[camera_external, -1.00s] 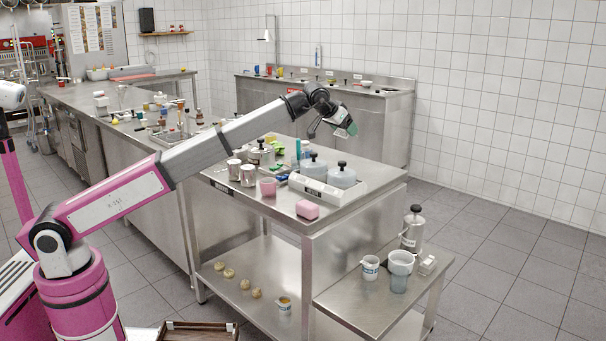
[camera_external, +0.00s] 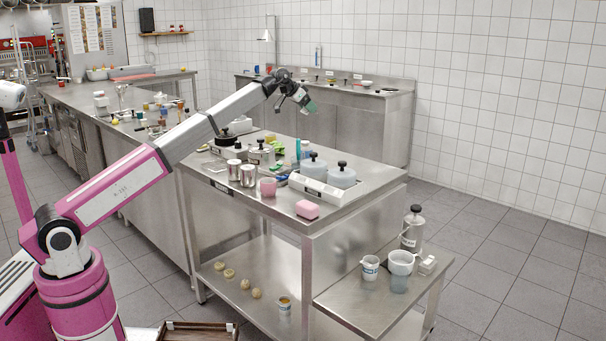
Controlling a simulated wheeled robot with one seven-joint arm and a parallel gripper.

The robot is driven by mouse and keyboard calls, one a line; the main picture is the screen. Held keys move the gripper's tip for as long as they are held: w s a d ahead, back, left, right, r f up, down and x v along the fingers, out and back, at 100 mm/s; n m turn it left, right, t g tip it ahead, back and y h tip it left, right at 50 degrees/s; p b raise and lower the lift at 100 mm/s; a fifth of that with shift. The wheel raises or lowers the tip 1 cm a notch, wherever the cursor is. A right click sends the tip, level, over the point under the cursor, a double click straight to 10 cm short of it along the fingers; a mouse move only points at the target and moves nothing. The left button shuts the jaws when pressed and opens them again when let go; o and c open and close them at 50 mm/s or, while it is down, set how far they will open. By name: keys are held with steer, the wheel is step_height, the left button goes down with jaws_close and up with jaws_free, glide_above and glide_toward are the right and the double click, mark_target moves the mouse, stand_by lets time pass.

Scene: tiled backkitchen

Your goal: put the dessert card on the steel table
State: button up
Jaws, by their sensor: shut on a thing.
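My gripper (camera_external: 302,100) is shut on a small, thin greenish piece (camera_external: 311,106), which looks like the dessert card; it is too small to read. The gripper holds it in the air above the far part of the steel table (camera_external: 262,208), apart from the tabletop. The steel table stands in the middle, with a lower shelf. Its top carries pots, tins and a white tray. Other steel surfaces are also in view, so I cannot tell for certain which one the task names.
A pink cup (camera_external: 267,187) and tins stand further left. A low side table (camera_external: 357,300) holds cups and a canister. A steel counter (camera_external: 393,100) runs behind.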

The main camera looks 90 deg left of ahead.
steer(key=shift+s+a+f, duration=0.2)
steer(key=shift+s+a, duration=0.2)
steer(key=shift+a, duration=0.15)
steer(key=shift+s+a+f, duration=0.2)
steer(key=shift+s+a, duration=0.15)
steer(key=shift+a, duration=0.15)
step_height(320, 180, down, 10)
steer(key=w+d+f, duration=0.1)
steer(key=w+f, duration=0.1)
steer(key=w, duration=0.1)
steer(key=w+d+f, duration=0.2)
steer(key=w, duration=0.2)
steer(key=w+d+f, duration=0.1)
steer(key=w+f, duration=0.2)
steer(key=shift+w+d, duration=0.3)
steer(key=shift+w, duration=0.1)
steer(key=shift+d+f, duration=0.1)
steer(key=shift+f, duration=1.95)
steer(key=o, duration=0.9)
steer(key=shift+f, duration=0.1)
steer(key=shift+o, duration=0.2)
steer(key=v, duration=1.2)
